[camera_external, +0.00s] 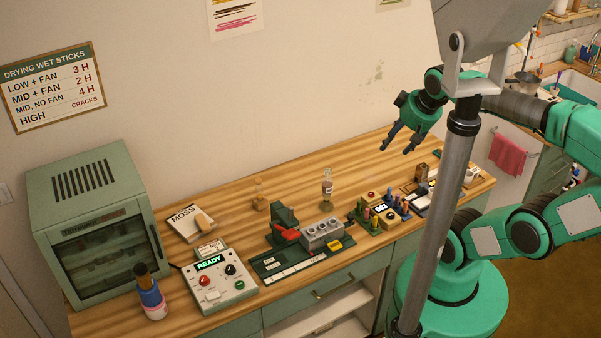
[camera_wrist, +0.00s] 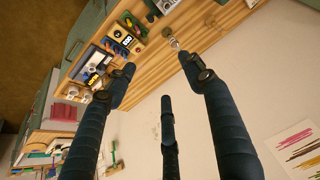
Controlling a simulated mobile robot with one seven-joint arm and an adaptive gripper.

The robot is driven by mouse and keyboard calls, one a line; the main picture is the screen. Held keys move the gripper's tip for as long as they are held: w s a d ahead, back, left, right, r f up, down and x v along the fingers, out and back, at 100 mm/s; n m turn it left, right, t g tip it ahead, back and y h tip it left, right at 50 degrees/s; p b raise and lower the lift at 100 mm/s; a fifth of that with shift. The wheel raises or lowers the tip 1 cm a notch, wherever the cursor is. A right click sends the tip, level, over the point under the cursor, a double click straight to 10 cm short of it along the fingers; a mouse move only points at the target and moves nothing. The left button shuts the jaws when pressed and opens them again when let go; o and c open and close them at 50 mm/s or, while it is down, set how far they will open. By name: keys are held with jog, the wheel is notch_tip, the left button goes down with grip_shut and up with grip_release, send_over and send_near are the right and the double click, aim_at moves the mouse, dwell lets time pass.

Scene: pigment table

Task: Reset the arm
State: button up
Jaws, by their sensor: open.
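My arm is green and stands at the right in the external view, bent up and over with the forearm high. My gripper (camera_external: 401,139) hangs in the air above the right part of the wooden table (camera_external: 370,160), its dark fingers spread and pointing down and left. In the wrist view my gripper (camera_wrist: 158,90) shows its dark fingers wide apart with nothing between them. The fingers touch nothing. A grey pole stands in front of part of the arm and the table's right end.
The drying oven (camera_external: 95,220), control box (camera_external: 217,278), red-handled press (camera_external: 284,232), glass bottle (camera_external: 326,190) and several coloured sticks (camera_external: 378,213) stand on the table. A sink and a red towel (camera_external: 507,153) are at the far right. The table's back strip is mostly clear.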

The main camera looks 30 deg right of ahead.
jog(key=shift+f+b, duration=2.7)
jog(key=shift+f, duration=0.15)
